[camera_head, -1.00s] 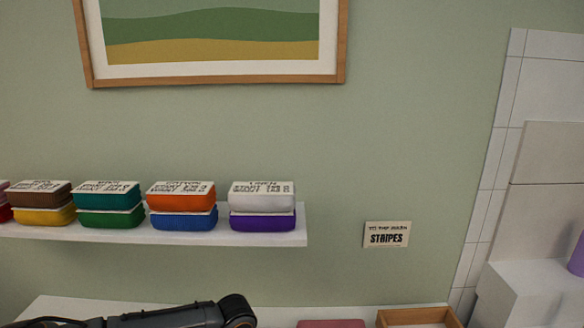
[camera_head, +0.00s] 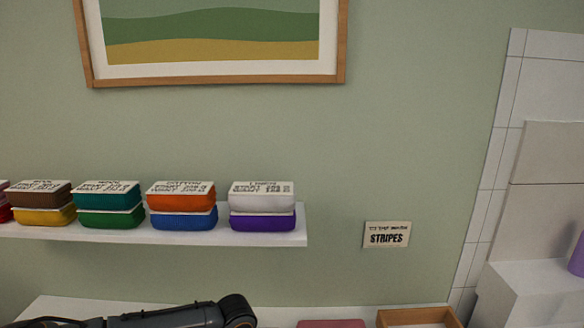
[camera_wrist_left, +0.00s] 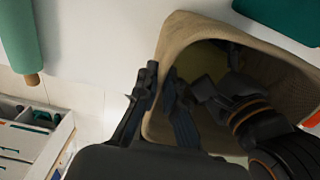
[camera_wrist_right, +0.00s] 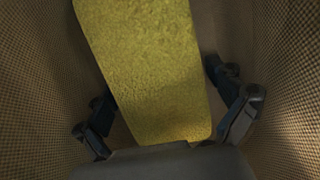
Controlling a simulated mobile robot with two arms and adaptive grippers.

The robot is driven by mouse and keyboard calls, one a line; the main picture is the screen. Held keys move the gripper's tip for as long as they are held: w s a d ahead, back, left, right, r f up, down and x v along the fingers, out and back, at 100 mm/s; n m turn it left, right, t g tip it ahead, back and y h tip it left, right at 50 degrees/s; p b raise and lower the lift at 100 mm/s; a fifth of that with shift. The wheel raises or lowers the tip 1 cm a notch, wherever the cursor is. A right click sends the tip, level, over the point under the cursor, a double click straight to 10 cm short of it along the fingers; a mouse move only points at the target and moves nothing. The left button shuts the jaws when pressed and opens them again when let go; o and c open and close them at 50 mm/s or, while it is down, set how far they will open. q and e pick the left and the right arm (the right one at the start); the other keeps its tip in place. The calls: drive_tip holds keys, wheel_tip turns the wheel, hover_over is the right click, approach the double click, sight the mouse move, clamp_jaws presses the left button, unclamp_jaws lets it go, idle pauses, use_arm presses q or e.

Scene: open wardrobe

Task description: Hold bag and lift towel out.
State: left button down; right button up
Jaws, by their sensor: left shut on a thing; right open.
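The bag (camera_wrist_left: 178,37) is tan and woven, with a wide open mouth, in the left wrist view. My left gripper (camera_wrist_left: 160,90) is shut on the bag's near rim, with a finger on either side of the wall. My right arm reaches through the mouth into the bag. In the right wrist view the woven bag walls (camera_wrist_right: 287,80) surround my right gripper (camera_wrist_right: 168,115). It is open, its fingers on either side of a yellow towel (camera_wrist_right: 155,65). I cannot tell whether the fingers touch the towel. The head view shows neither gripper nor the bag.
A teal roll (camera_wrist_left: 20,42) and a white drawer unit (camera_wrist_left: 35,140) are left of the bag. A teal item (camera_wrist_left: 285,15) lies beyond it. In the head view, a shelf (camera_head: 150,238) holds several colored bundles, and a wooden tray (camera_head: 415,318) sits lower right.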

drive_tip(key=shift+f, duration=0.55)
drive_tip(key=c, duration=0.8)
drive_tip(key=shift+o, duration=0.3)
drive_tip(key=shift+r, duration=3.55)
drive_tip(key=shift+c, duration=0.2)
use_arm(q)
drive_tip(key=c, duration=1.4)
unclamp_jaws()
drive_tip(key=shift+o, duration=0.3)
